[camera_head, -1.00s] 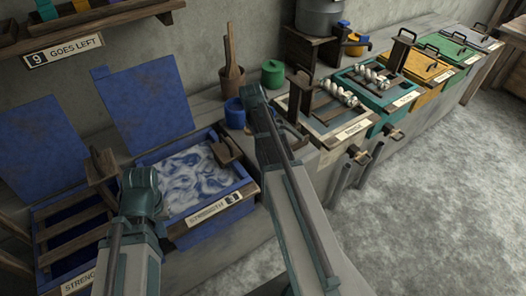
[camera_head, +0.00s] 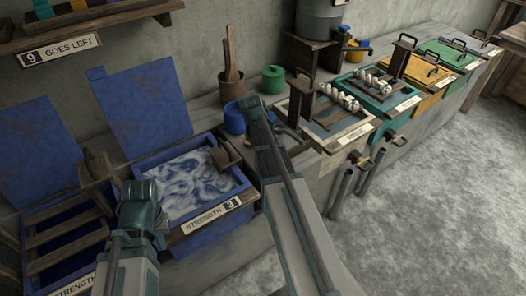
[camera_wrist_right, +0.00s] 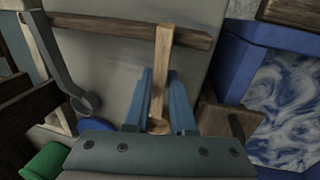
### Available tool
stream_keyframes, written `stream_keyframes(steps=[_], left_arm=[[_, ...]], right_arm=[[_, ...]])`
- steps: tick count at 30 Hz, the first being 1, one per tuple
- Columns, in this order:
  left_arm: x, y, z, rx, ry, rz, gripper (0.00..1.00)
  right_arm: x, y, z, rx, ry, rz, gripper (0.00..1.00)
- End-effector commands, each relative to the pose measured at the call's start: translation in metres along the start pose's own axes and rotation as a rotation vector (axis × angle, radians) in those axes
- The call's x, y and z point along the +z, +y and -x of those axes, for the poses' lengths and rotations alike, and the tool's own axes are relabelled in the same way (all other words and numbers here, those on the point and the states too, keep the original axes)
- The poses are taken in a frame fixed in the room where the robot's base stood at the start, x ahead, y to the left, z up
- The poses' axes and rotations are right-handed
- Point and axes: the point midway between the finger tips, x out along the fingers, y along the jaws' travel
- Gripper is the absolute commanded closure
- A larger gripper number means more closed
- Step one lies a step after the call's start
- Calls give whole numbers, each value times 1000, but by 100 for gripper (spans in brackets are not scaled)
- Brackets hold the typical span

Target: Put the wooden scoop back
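The wooden scoop (camera_wrist_right: 163,75) shows in the right wrist view as a pale wooden stick with a small rounded end near the palm. It lies between the two blue fingers of my right gripper (camera_wrist_right: 160,95), which look closed around it. In the head view my right wrist (camera_head: 257,108) is over the bench beside the blue pot, and its fingers and the scoop are hidden. My left gripper (camera_head: 138,200) is at the front left of the blue vat; its fingers cannot be made out.
A blue pot (camera_head: 234,119) and a green pot (camera_head: 273,79) stand behind my right wrist, near a brown holder with wooden sticks (camera_head: 231,78). The blue vat (camera_head: 243,183) of swirled liquid is to the left. A wooden frame (camera_head: 349,144) stands to the right.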

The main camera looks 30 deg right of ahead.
Motion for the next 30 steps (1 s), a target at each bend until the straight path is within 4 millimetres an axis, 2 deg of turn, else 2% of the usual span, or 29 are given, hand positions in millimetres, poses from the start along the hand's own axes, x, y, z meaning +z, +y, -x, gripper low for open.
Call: stream_keyframes(steps=[1, 3, 17, 23, 30], left_arm=[[0, 0, 0, 0, 0, 0, 100], [0, 0, 0, 0, 0, 0, 100], [0, -1, 6, 0, 0, 0, 100], [1, -2, 24, 0, 0, 0, 100], [3, -6, 58, 0, 0, 1, 100]], right_arm=[[0, 0, 0, 0, 0, 0, 66], [0, 0, 0, 0, 0, 0, 54], [0, 1, 6, 0, 0, 0, 54], [0, 2, 24, 0, 0, 0, 54], [0, 2, 60, 0, 0, 1, 54]])
